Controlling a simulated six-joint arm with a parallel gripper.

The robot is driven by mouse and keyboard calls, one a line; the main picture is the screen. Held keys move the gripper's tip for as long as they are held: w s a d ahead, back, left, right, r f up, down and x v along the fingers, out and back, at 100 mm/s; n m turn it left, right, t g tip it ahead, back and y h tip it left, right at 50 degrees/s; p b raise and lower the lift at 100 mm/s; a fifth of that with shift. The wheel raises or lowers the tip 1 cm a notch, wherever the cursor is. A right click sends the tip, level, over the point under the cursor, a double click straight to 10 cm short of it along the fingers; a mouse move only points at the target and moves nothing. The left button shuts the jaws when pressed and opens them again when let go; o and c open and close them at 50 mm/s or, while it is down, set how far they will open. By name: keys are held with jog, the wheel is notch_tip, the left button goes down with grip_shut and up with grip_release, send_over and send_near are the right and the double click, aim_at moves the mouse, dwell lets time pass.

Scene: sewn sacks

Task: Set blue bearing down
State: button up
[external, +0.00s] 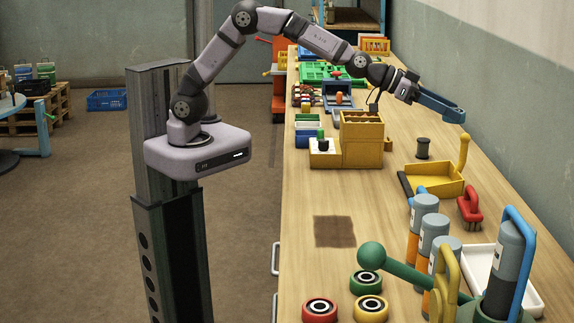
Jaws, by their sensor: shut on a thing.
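My gripper (437,103) is at the end of the raised arm, over the far right part of the bench near the wall. Its long blue fingers point to the right. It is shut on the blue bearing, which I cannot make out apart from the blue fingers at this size. Three other bearings lie at the near end of the bench: a red bearing (320,309), a green bearing (366,282) and a yellow bearing (371,308). A flat brown square (334,231) lies on the bench to their upper left.
The wooden bench (300,205) has free room around the brown square. A yellow block (362,140), a yellow tray (434,180), a black spool (423,148) and a red-handled brush (470,207) stand below the gripper. Grey-capped bottles (424,212) and a green lever press (400,268) crowd the near right.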

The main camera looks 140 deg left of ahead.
jog(key=s+a+f+n+g+y, duration=0.1)
jog(key=s+a+n+g+y, duration=0.2)
jog(key=s+a, duration=1.5)
jog(key=s+a+f+n+g+y, duration=0.1)
jog(key=s+a, duration=0.2)
jog(key=s, duration=0.4)
jog(key=s+a+n+g+b, duration=0.1)
jog(key=s+a, duration=0.2)
jog(key=s, duration=0.3)
jog(key=s+a+f+n+g+y, duration=0.1)
jog(key=s+a+n, duration=0.15)
jog(key=s, duration=0.45)
jog(key=shift+m, duration=0.55)
jog(key=shift+w+a+f+p, duration=0.15)
jog(key=shift+f, duration=2.35)
jog(key=shift+w+a+f+p, duration=0.15)
jog(key=shift+f, duration=2.35)
jog(key=shift+w+a+f+p, duration=0.15)
jog(key=shift+f, duration=2.35)
